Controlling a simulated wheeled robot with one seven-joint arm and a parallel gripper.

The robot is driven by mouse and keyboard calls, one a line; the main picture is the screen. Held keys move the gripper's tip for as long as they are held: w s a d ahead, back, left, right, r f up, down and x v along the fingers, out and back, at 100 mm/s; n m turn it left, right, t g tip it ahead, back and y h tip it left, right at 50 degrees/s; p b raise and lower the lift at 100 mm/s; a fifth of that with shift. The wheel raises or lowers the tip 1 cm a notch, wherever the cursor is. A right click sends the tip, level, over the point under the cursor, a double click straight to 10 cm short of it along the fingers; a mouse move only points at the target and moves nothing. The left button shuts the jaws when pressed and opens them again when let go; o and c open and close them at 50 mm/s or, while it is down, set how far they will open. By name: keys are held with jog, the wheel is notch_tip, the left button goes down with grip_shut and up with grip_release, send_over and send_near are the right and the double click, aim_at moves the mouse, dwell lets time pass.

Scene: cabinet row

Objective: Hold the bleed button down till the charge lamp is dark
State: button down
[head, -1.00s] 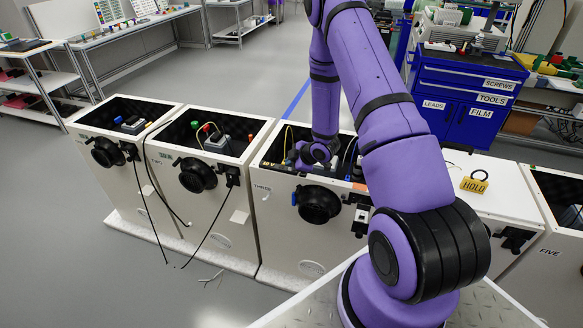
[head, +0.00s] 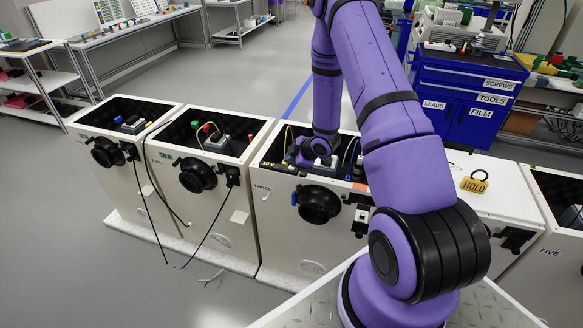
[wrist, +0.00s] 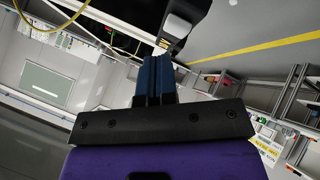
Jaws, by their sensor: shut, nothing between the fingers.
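The open-topped cabinet marked THREE (head: 262,215) stands in the middle of the row. My arm reaches down into its top, and my gripper (head: 303,160) is inside, partly hidden by my own wrist. In the wrist view my gripper's blue fingers (wrist: 157,62) are together with nothing between them. A pale grey block on a dark mount (wrist: 178,27) lies just beyond the fingertips; I cannot tell whether they touch it. I cannot make out the bleed button or the charge lamp in either view.
Cabinets ONE (head: 95,165) and TWO (head: 215,215) stand open to the left, with cables hanging in front. A blue tool chest (head: 465,95) stands behind.

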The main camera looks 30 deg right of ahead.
jog(key=shift+r, duration=2.4)
jog(key=shift+r, duration=0.3)
notch_tip(320, 180, up, 15)
jog(key=m+h, duration=0.3)
notch_tip(320, 180, up, 12)
jog(key=m+h, duration=0.2)
jog(key=m, duration=0.2)
send_over(291, 168)
jog(key=s+a, duration=0.4)
jog(key=s, duration=0.2)
jog(key=s+a+r+m+g, duration=0.1)
jog(key=s+a+r+m, duration=0.1)
jog(key=s, duration=0.7)
jog(key=s+a+r+m+g+y, duration=0.1)
jog(key=s+a+r+m, duration=0.1)
jog(key=s+a+r, duration=0.3)
jog(key=s+a+r+m+g, duration=0.1)
jog(key=s+a+r, duration=0.3)
jog(key=s, duration=1)
jog(key=shift+r+m+y, duration=0.4)
jog(key=shift+r+m, duration=0.1)
jog(key=shift+w+d, duration=0.1)
